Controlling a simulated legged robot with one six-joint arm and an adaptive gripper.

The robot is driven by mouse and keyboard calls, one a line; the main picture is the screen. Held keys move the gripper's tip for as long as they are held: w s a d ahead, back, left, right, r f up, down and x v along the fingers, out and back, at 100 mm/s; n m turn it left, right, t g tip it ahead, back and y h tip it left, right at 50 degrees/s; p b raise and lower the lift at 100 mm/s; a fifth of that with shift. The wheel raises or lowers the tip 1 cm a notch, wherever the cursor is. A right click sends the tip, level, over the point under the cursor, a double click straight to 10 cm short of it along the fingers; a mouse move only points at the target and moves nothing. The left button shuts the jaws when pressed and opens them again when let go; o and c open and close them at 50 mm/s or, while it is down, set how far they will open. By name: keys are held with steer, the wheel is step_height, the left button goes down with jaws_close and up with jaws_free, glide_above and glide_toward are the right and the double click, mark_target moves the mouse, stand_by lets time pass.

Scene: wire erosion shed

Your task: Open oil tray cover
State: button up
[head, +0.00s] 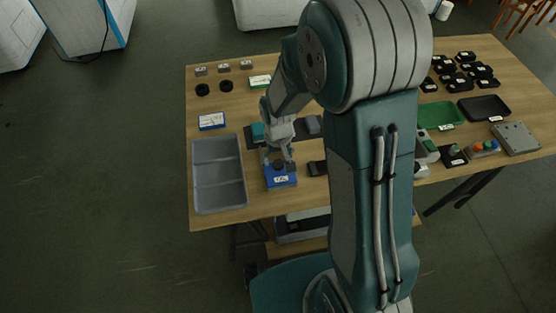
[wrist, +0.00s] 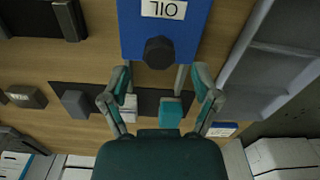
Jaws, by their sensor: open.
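The oil tray is a blue box with a white "OIL" label (head: 281,180) near the table's front edge. A black round knob (wrist: 158,52) stands on its blue cover (wrist: 133,38), as the wrist view shows. The cover lies on the box, and I see no gap. My gripper (head: 278,160) is just behind and above the knob in the head view. In the wrist view my gripper (wrist: 162,80) is open, its fingers spread to either side below the knob. Nothing is between the fingers. I cannot tell whether a finger touches the box.
A grey divided tray (head: 218,174) lies left of the oil tray. A dark mat with a teal block (wrist: 170,112) is behind it. A small black block (head: 317,168) is to its right. A green tray (head: 441,115) and black parts are farther right. My arm hides the table's middle.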

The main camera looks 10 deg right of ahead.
steer(key=shift+f, duration=1.15)
steer(key=shift+c, duration=0.3)
jaws_close()
steer(key=w, duration=0.7)
steer(key=shift+o, duration=0.3)
jaws_free()
